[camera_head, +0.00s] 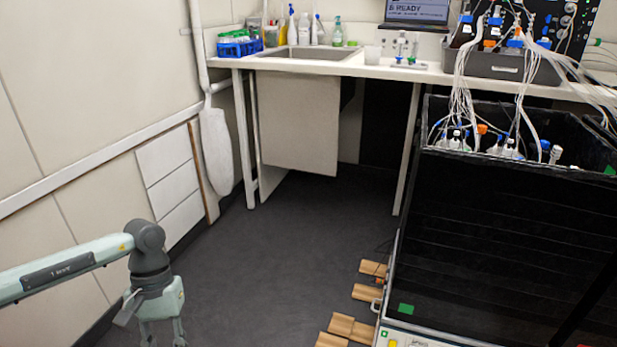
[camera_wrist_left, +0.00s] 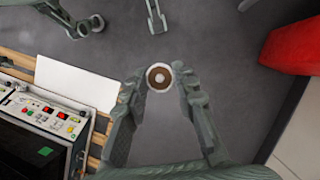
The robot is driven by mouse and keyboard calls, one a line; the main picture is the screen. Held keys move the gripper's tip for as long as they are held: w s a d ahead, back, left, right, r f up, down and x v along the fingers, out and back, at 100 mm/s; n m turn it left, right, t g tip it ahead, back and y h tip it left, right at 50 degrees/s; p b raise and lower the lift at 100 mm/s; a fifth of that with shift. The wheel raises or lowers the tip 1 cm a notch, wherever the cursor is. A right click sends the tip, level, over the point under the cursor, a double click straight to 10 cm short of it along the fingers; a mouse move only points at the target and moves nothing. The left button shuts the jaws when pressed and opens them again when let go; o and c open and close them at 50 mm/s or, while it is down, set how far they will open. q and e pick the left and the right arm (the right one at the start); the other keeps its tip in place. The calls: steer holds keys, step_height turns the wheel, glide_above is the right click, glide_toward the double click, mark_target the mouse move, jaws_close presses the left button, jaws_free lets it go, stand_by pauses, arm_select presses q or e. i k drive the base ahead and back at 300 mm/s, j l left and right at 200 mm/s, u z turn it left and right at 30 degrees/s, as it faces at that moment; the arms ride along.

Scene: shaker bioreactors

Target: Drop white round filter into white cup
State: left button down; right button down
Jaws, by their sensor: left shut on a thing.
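My left gripper (camera_head: 162,338) hangs low at the lower left in the head view, its fingertips cut off by the bottom edge. In the left wrist view its fingers (camera_wrist_left: 159,82) are closed around a small round piece with a white rim and brown centre, which appears to be the white round filter (camera_wrist_left: 159,67). It is held above the dark floor.
The counter (camera_head: 330,66) carries a sink, bottles and a blue rack (camera_head: 240,47). A large black shaker box (camera_head: 500,235) with tubing fills the right. Wooden slats (camera_head: 350,327) lie beside it. A red object (camera_wrist_left: 295,48) shows in the wrist view. The middle floor (camera_head: 290,240) is clear.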

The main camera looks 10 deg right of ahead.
mark_target(368, 66)
steer(key=i+j+u, duration=0.2)
steer(key=i, duration=0.45)
steer(key=i+u, duration=0.2)
steer(key=i, duration=0.45)
steer(key=i+j+z, duration=0.1)
steer(key=i+z, duration=0.4)
steer(key=i+j+z, duration=0.3)
steer(key=i+z, duration=0.2)
